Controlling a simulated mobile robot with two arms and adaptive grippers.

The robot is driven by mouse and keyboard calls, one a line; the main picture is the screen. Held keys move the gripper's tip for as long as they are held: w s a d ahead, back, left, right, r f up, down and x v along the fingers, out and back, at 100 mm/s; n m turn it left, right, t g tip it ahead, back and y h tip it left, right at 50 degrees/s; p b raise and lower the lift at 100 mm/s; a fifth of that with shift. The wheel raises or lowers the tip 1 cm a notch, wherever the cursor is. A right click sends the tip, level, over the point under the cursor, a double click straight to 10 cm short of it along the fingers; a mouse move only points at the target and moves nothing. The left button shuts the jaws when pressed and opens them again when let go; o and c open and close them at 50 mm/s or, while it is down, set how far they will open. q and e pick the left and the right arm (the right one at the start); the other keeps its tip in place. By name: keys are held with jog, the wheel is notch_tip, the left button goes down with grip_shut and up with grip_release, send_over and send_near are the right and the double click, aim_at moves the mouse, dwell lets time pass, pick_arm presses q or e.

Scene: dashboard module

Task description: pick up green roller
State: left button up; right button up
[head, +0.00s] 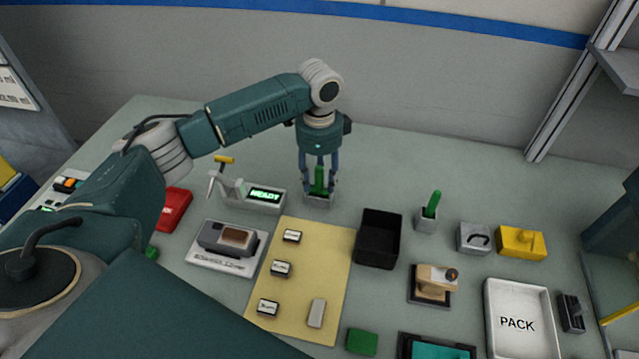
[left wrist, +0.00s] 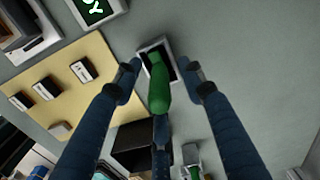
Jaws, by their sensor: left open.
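A green roller (head: 319,180) stands upright in a small grey holder (head: 318,201) at the back middle of the table. My left gripper (head: 319,189) points down over it and is open, with one finger on each side. In the left wrist view the green roller (left wrist: 158,88) lies between the spread fingertips (left wrist: 160,72), with a gap on both sides. Its lower end is at the holder (left wrist: 148,48). A second green upright piece (head: 432,204) stands in another grey holder (head: 426,222) to the right. My right gripper is not in view.
A device with a lit display (head: 264,194) is close on the left of the holder. A tan mat (head: 300,260) with small labelled blocks and a black bin (head: 378,240) lie in front. A white PACK tray (head: 517,290) is at right. Table behind the bin is bare.

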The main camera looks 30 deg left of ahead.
pick_arm(q)
jog(key=shift+f, duration=0.7)
grip_shut()
